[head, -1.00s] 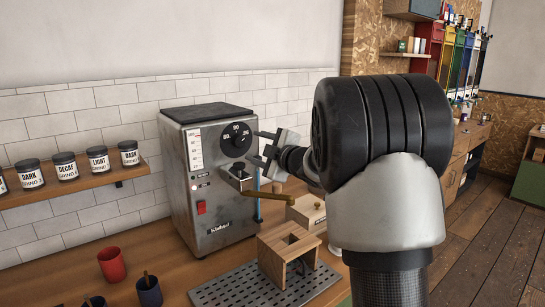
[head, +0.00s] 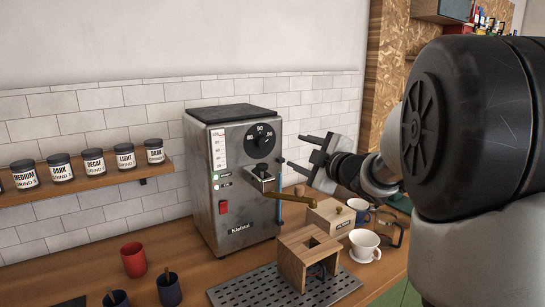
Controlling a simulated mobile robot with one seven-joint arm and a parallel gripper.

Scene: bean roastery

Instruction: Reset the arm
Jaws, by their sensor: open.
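My gripper (head: 300,155) is open and empty in the head view. Its two fingers point left, toward the right side of the grey coffee machine (head: 232,195), beside its black dial. I cannot tell whether the fingertips touch the machine, but nothing shows between them. My arm fills the right side of the view. The machine has a gauge strip, a red switch and a portafilter with a wooden handle (head: 290,200).
A wooden stand (head: 297,262) sits on a perforated grey mat (head: 240,292). A wooden box (head: 325,218), a white cup (head: 364,247) and a blue mug (head: 356,208) stand behind it. A red cup (head: 133,260) and dark cups are front left. Labelled jars line the shelf (head: 100,187).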

